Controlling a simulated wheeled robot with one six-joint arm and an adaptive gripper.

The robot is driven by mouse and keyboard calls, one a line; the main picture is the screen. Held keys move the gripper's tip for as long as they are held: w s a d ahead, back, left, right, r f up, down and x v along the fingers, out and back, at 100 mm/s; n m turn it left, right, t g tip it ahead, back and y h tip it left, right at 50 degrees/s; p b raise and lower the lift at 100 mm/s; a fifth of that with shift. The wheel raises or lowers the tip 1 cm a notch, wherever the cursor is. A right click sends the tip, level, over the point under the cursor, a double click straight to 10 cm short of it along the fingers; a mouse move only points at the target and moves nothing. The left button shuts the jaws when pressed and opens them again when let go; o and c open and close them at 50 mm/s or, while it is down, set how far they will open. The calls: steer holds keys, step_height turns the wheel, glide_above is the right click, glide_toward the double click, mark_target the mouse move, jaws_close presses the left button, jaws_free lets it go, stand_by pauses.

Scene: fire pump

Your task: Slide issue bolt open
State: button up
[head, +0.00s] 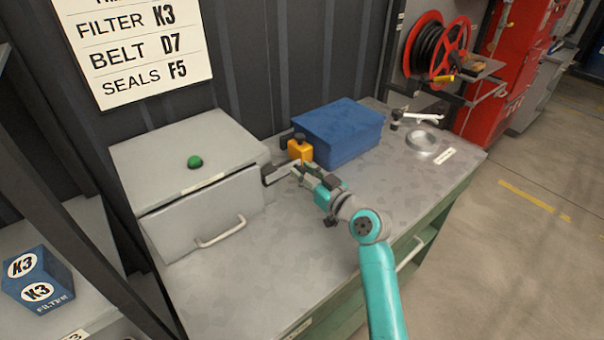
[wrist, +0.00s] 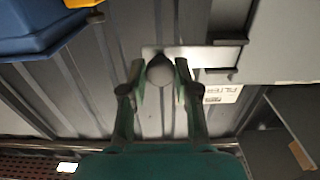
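A grey metal cabinet (head: 165,185) with a green button (head: 195,162) on top stands on the bench. At its right side is the issue bolt (head: 272,176), mostly small in the head view. In the wrist view its pale plate and bar (wrist: 205,58) run through a dark bracket, with a round grey knob (wrist: 160,70) at the bar's left end. My gripper (head: 300,172) is at the bolt, right of the cabinet. In the wrist view its fingers (wrist: 160,75) stand close against both sides of the knob, partly closed. The fingertip contact is hard to see.
A blue box (head: 340,130) and an orange block with a dark knob (head: 300,150) stand just behind my gripper. A white-handled tool (head: 420,117) and a metal ring (head: 422,141) lie at the bench's far right. The bench front is clear.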

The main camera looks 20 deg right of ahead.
steer(key=o, duration=0.4)
steer(key=shift+w+d, duration=0.1)
steer(key=shift+d, duration=0.15)
steer(key=shift+c, duration=0.2)
steer(key=v, duration=1.2)
